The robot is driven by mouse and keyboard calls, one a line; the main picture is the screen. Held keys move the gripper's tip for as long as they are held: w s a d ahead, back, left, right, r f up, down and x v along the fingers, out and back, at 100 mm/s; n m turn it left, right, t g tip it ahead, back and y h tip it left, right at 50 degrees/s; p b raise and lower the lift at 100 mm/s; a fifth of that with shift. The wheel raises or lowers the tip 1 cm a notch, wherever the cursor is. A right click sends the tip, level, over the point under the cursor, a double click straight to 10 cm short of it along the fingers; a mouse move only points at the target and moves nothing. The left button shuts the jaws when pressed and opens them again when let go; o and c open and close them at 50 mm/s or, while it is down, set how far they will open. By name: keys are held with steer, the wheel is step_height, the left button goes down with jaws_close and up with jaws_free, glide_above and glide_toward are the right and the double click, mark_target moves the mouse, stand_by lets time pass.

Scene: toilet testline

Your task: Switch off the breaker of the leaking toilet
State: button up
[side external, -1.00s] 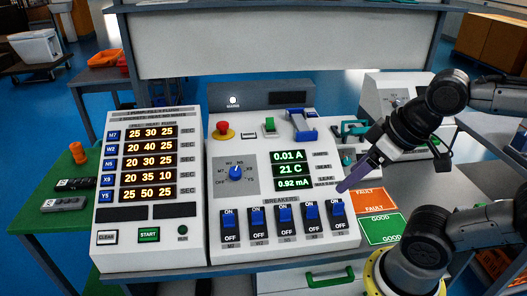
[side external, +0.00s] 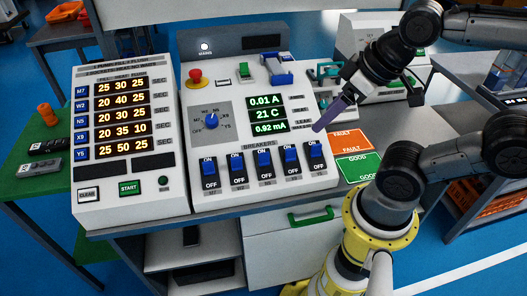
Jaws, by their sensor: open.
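The breaker row on the sloped white console (side external: 185,205) has several blue rocker switches: the leftmost breaker (side external: 208,167), the second breaker (side external: 236,163), the middle breaker (side external: 263,160), the fourth breaker (side external: 290,156) and the rightmost breaker (side external: 316,152). All look up, with OFF showing below each; their small labels are hard to read. My gripper (side external: 317,127), with long purple fingers, is open and empty. Its tip is just above the rightmost breaker in the picture; contact cannot be told. The readout (side external: 268,114) shows 0.01 A, 21 C and 0.92 mA. The blue selector dial (side external: 211,121) is left of it.
A timer panel (side external: 120,140) with orange digits stands left, with a green START button (side external: 130,188). A red stop button (side external: 195,79) and a blue clamp-like part (side external: 277,72) sit at the console's top. FAULT (side external: 347,142) and GOOD (side external: 358,168) cards lie right.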

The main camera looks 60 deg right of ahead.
steer(key=c, duration=0.4)
steer(key=shift+s+m, duration=0.15)
steer(key=shift+m, duration=0.25)
steer(key=shift+c, duration=1.2)
steer(key=w+r+m, duration=0.1)
steer(key=w+r+m+g, duration=0.1)
steer(key=r, duration=0.1)
steer(key=shift+w+a+m+y, duration=0.3)
steer(key=shift+w+a, duration=0.1)
jaws_close()
steer(key=w+d+f+m+g+y, duration=0.1)
steer(key=w+f+m+g, duration=0.1)
steer(key=w, duration=0.5)
steer(key=w+d+f+m+g, duration=0.2)
steer(key=w+f+m+g, duration=0.1)
steer(key=w+f+g, duration=0.2)
steer(key=w+f, duration=0.2)
steer(key=w, duration=0.1)
steer(key=shift+w+d+f+m+y, duration=0.15)
steer(key=shift+w+d+m+y, duration=0.15)
steer(key=shift+y, duration=0.1)
